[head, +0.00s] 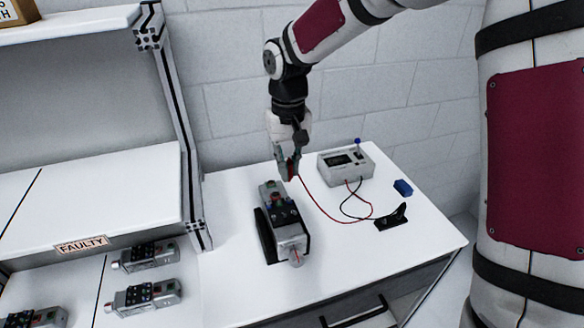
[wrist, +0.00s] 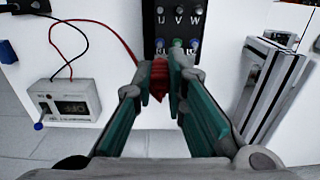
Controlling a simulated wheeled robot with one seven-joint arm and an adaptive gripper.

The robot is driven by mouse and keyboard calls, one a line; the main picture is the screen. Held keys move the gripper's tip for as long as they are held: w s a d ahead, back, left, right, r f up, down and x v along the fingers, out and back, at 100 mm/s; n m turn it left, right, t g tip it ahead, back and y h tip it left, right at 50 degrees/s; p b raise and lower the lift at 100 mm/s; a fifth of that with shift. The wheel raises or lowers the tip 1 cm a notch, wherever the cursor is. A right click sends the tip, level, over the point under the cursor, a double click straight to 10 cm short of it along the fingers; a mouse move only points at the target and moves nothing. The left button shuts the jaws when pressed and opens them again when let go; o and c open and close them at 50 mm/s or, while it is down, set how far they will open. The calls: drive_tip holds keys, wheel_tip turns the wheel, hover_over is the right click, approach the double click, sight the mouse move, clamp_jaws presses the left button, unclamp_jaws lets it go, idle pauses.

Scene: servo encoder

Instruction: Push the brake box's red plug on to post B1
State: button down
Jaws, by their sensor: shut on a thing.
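My gripper (head: 289,168) is shut on the red plug (wrist: 159,80), which sits between its fingertips (wrist: 164,82). In the head view the plug (head: 292,177) is just above the far end of the servo motor (head: 290,231). The motor lies in a black cradle on the table. In the wrist view the plug is just short of the black terminal block (wrist: 179,29), near the lower row's left end; whether it touches post B1 cannot be told. The grey brake box (head: 346,166) stands behind right, its red lead running to the plug; it also shows in the wrist view (wrist: 63,103).
A black stand (head: 392,217) and a blue block (head: 403,187) are on the table's right. A rack with an upright post (head: 181,120) borders the left, with several motors below the FAULTY label (head: 82,244). The table's front right is clear.

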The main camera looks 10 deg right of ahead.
sight(289, 199)
drive_tip(key=shift+f+b, duration=0.9)
drive_tip(key=shift+f, duration=2.35)
drive_tip(key=shift+f, duration=0.2)
drive_tip(key=c, duration=1.5)
unclamp_jaws()
drive_tip(key=shift+c, duration=0.2)
drive_tip(key=shift+r, duration=0.1)
drive_tip(key=shift+r+p, duration=1.05)
drive_tip(key=shift+r, duration=2.35)
drive_tip(key=shift+r, duration=0.1)
